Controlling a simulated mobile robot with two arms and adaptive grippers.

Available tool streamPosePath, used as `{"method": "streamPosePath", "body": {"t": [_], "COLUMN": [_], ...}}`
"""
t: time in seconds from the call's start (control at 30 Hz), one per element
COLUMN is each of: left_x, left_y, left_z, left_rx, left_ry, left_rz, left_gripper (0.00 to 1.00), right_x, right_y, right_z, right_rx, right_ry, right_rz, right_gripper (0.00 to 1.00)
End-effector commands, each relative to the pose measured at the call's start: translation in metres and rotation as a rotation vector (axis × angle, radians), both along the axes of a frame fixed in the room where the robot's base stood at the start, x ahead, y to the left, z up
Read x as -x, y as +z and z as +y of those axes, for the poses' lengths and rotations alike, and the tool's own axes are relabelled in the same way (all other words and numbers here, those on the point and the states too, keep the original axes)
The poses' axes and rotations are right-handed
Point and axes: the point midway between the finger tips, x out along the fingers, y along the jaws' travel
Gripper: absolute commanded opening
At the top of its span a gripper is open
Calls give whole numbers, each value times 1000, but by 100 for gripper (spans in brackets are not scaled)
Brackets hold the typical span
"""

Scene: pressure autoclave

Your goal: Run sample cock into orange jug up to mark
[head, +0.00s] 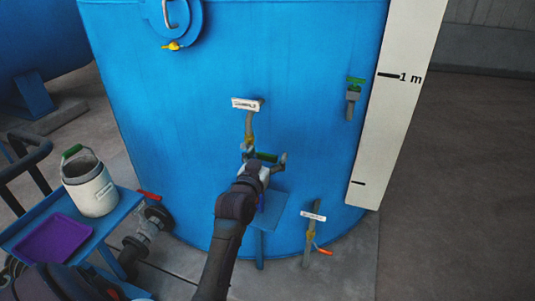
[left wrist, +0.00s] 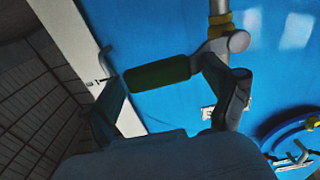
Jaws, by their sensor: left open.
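The sample cock (head: 249,125) comes out of the blue tank below a white label reading SAMPLE (head: 245,104). It has a yellow collar and a green lever handle (head: 266,157). In the left wrist view the green handle (left wrist: 158,74) lies crosswise between my fingers. My left gripper (head: 264,165) is at the handle, open, with one finger toward each end; I cannot tell whether they touch it. A small blue stand (head: 280,205) is below the cock, partly hidden by my arm. I see no orange jug.
A white jug with a green handle (head: 91,185) and a purple tray (head: 55,238) are on a blue cart at left. Another cock with an orange-red lever (head: 321,250) is low on the tank. A white scale board (head: 385,130) stands at right, with free floor beyond.

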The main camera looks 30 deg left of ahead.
Motion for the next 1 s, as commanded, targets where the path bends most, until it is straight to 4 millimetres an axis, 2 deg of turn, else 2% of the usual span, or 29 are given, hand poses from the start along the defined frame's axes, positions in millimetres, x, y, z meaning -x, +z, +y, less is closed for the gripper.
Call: {"method": "streamPosePath", "body": {"t": [0.3, 0.8, 0.9, 1.0], "left_x": [-2, -2, -2, -2], "left_y": [-1, 0, -2, -11], "left_z": [1, 0, 0, 1], "left_rx": [0, 0, -13, -117], "left_ry": [0, 0, 0, -1], "left_rz": [1, 0, 5, 31], "left_gripper": [86, 2, 0, 0], "right_x": [2, 3, 3, 3], "right_y": [0, 0, 0, 0], "right_z": [-1, -1, -1, -1], "right_rx": [2, 1, 1, 1], "right_ry": [1, 1, 1, 0], "right_rz": [4, 5, 5, 5], "right_gripper": [40, 40, 40, 40]}}
